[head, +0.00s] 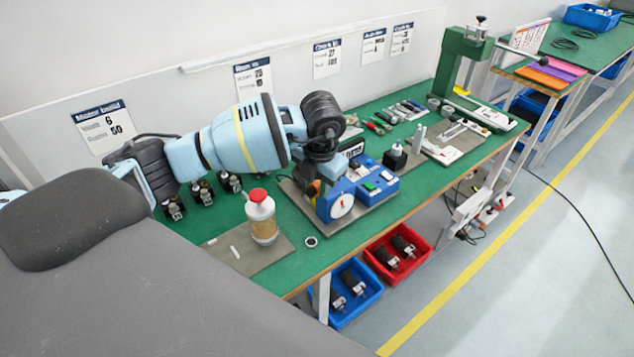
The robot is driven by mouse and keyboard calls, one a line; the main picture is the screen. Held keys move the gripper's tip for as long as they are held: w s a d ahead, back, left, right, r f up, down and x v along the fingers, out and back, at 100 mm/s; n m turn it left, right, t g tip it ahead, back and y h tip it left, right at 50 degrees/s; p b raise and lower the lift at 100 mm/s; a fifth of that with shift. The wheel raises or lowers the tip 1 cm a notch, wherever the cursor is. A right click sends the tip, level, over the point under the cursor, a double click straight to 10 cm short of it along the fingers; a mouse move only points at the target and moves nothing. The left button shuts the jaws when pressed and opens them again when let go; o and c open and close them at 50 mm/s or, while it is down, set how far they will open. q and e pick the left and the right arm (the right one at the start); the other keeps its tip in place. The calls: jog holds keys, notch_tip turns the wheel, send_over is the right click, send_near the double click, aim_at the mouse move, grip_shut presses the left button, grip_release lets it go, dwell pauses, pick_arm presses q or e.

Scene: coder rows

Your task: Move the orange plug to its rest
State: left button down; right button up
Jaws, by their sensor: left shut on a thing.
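My left arm reaches in from the left over the green bench. My left gripper (318,178) points down at the left end of a blue tester box (376,189) with a white dial. It is shut on the orange plug (313,188), of which only a small orange patch shows beside the dark fingers. The plug is close to the box; I cannot tell whether it touches it or sits in it. The plug's rest cannot be made out, and the gripper and wrist hide part of the box. My right gripper is not in view.
A white bottle with a red cap (262,217) stands on a grey mat left of the box. Small dark motors (203,192) stand behind it. A black-topped part (395,157) and a green press (462,55) are to the right. Red (398,254) and blue bins are below the front edge.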

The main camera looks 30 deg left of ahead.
pick_arm(q)
jog(key=shift+f, duration=0.35)
dwell(0.3)
jog(key=shift+f, duration=0.25)
dwell(0.4)
dwell(0.5)
jog(key=shift+r, duration=0.25)
jog(key=shift+r, duration=1)
jog(key=c, duration=1)
grip_release()
jog(key=shift+c, duration=0.2)
